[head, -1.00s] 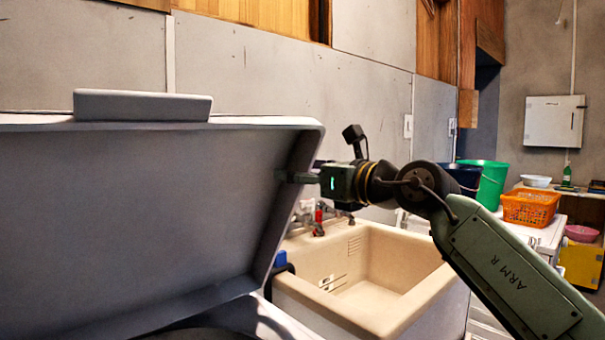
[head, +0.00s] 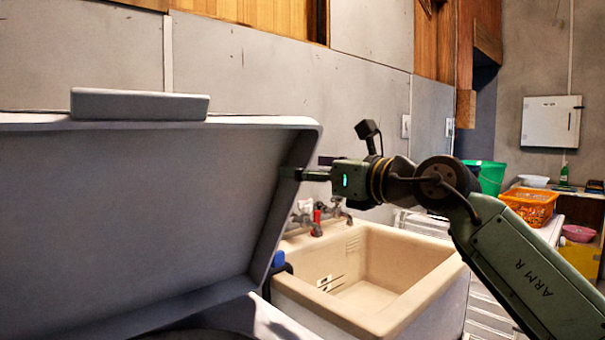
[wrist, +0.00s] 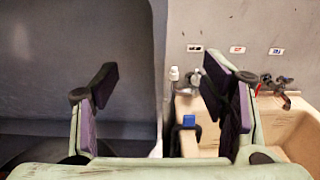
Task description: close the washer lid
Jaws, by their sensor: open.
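The grey washer lid (head: 150,200) stands raised and tilted at the left of the head view, with a raised grip (head: 140,105) on its top edge. Below it a dark part of the washer opening shows at the bottom edge. My gripper (head: 292,174) is at the lid's right side edge, at about mid-height. In the wrist view my gripper (wrist: 160,88) is open, its two dark-padded fingers spread apart. The lid's edge (wrist: 159,60) runs between them in the picture. I cannot tell whether a finger touches the lid.
A beige sink (head: 400,265) with taps (head: 318,218) stands right of the washer. A blue-capped item (head: 279,259) sits between them. A green bucket (head: 490,177) and orange basket (head: 530,205) are farther right. A grey panelled wall (head: 270,70) runs behind.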

